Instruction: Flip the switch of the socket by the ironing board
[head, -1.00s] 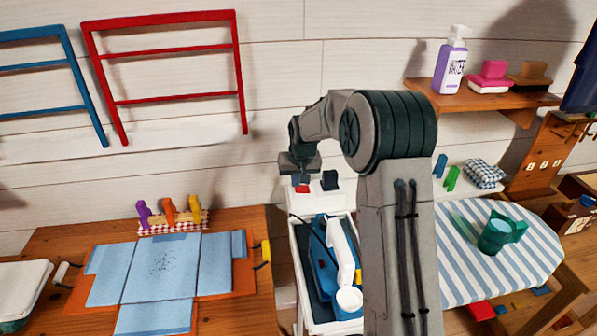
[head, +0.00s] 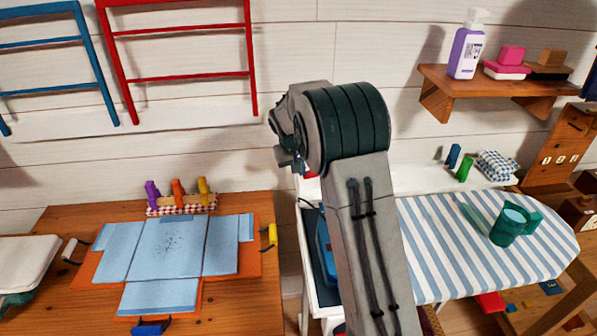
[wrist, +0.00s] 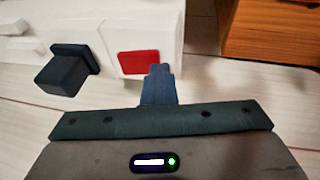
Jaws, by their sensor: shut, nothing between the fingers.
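In the wrist view, the red switch (wrist: 139,64) sits on a white socket box (wrist: 112,40), with a dark plug (wrist: 66,70) beside it on the left. My gripper (wrist: 159,72) is shut and empty. Its fingertips appear just below and right of the red switch; I cannot tell whether they touch it. In the head view my arm hides the gripper's fingertips and most of the socket; only a sliver of red shows beside the arm. The striped ironing board (head: 440,250) stands to the right of the arm.
A wooden block-like thing (wrist: 270,30) is at the wrist view's upper right.

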